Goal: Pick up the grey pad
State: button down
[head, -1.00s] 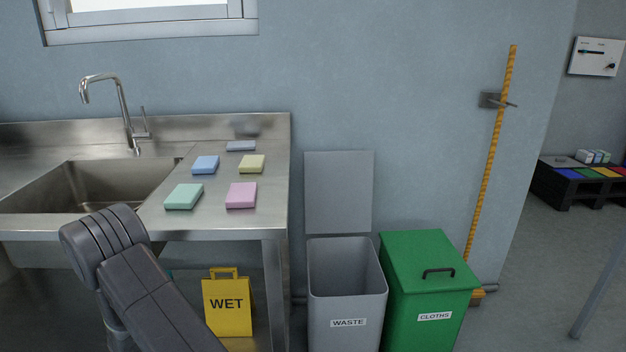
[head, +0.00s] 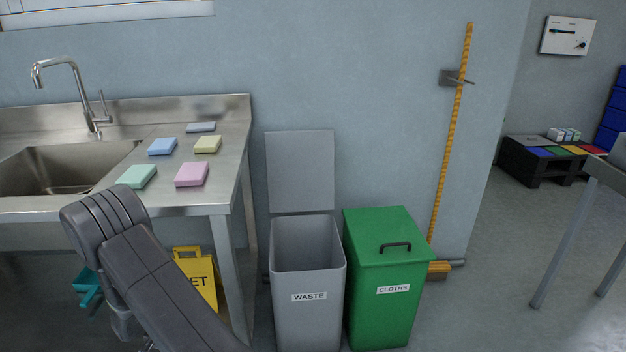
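The grey pad (head: 201,127) lies flat at the back of the steel counter (head: 196,209), near the splashback, right of the sink. In front of it lie a blue pad (head: 162,146) and a yellow pad (head: 208,144). Nearer the front edge lie a green pad (head: 137,176) and a pink pad (head: 192,174). The pads are apart from each other. My arm shows at the lower left, in front of the counter.
An open grey waste bin (head: 308,262) and a shut green cloths bin (head: 384,270) stand right of the counter. A yellow-handled broom (head: 452,130) hangs on the wall. A yellow sign (head: 196,276) stands under the counter. The sink (head: 66,168) is at left.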

aim_at(205, 127)
jog(key=l, duration=0.35)
jog(key=j, duration=0.45)
jog(key=i+j+u, duration=0.15)
jog(key=j, duration=0.3)
jog(key=i+j, duration=0.1)
jog(key=j, duration=0.35)
jog(key=j+u, duration=0.1)
jog(key=j, duration=0.35)
jog(key=i+j+u, duration=0.1)
jog(key=j, duration=0.35)
jog(key=i, duration=0.05)
